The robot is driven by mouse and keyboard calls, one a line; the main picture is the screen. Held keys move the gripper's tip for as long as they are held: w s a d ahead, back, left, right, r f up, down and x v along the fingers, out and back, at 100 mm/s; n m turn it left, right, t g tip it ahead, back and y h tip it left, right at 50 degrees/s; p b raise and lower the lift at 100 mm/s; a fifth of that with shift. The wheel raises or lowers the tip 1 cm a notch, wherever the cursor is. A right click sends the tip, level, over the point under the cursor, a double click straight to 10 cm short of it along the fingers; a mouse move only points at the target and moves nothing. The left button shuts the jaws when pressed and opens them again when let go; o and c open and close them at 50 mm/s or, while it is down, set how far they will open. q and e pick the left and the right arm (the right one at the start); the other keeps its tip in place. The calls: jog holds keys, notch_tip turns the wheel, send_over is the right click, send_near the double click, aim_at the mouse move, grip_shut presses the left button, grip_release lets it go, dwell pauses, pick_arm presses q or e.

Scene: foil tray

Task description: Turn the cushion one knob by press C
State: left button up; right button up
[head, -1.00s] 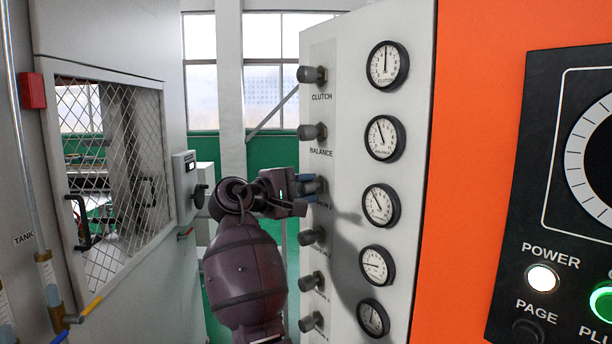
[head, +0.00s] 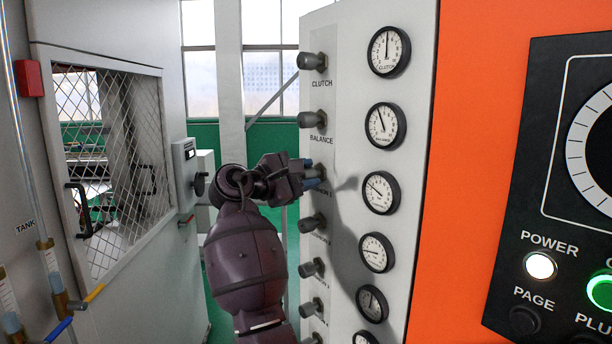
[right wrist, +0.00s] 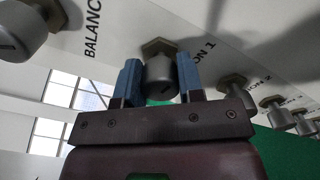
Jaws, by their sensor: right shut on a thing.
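The cushion one knob (right wrist: 161,78) is a grey cylinder on a brass hex collar, below the balance knob on the white panel. In the right wrist view it sits between the blue fingers of my right gripper (right wrist: 157,85), which is shut on it. In the head view my right gripper (head: 316,174) reaches the panel from the left and hides most of this knob and part of its label. The cushion one gauge (head: 379,192) beside it has its needle pointing up and left. My left gripper is in neither view.
The balance knob (head: 311,119) and clutch knob (head: 313,61) are above, and more knobs (head: 312,223) run below in the same column. A control panel (head: 560,150) is at the right. A mesh-windowed machine door (head: 165,100) stands at the left.

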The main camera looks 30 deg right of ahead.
jog(key=shift+f, duration=0.1)
jog(key=o, duration=0.9)
